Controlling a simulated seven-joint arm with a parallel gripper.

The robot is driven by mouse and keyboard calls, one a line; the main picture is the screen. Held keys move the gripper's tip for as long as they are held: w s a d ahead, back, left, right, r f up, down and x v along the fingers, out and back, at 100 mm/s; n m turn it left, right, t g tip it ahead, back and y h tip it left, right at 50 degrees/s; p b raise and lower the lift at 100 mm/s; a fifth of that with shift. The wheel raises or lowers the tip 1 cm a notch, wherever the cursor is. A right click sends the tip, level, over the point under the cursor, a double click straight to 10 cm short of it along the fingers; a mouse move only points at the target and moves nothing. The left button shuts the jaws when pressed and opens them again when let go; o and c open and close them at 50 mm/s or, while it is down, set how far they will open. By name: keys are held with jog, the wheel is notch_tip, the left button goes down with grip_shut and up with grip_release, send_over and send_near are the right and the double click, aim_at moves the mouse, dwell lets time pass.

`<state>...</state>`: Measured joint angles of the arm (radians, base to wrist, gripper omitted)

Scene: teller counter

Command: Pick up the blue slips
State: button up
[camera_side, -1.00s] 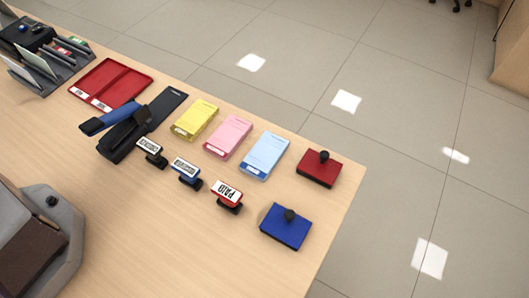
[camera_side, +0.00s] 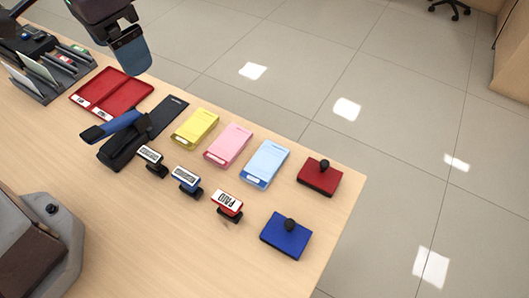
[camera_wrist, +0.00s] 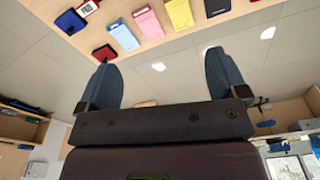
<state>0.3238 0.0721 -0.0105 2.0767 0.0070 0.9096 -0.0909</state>
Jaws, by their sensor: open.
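The blue slips (camera_side: 265,163) lie as a light blue pad on the counter, right of the pink slips (camera_side: 228,146) and left of a red pad with a black knob. In the wrist view the blue slips (camera_wrist: 123,36) show near the top, left of centre. My gripper (camera_side: 131,52) is at the upper left of the side view, above the counter's far edge and well apart from the slips. In the wrist view my gripper (camera_wrist: 165,82) has its two blue-grey fingers wide apart with nothing between them.
Yellow slips (camera_side: 195,127), a red tray (camera_side: 125,84), a blue-handled stapler (camera_side: 118,140), several stamps including a PAID stamp (camera_side: 228,205), a red pad (camera_side: 319,179) and a blue pad (camera_side: 284,238) surround the slips.

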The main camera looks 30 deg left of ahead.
jog(key=g, duration=0.2)
send_over(269, 156)
jog(key=s+a, duration=0.1)
jog(key=s, duration=0.2)
notch_tip(269, 156, down, 16)
jog(key=w+d+r+n+t, duration=0.1)
jog(key=w+d+n, duration=0.1)
jog(key=w+n, duration=0.1)
jog(key=f, duration=0.8)
jog(key=a+f, duration=0.1)
jog(key=f, duration=0.3)
jog(key=shift+f, duration=0.3)
jog(key=c, duration=1)
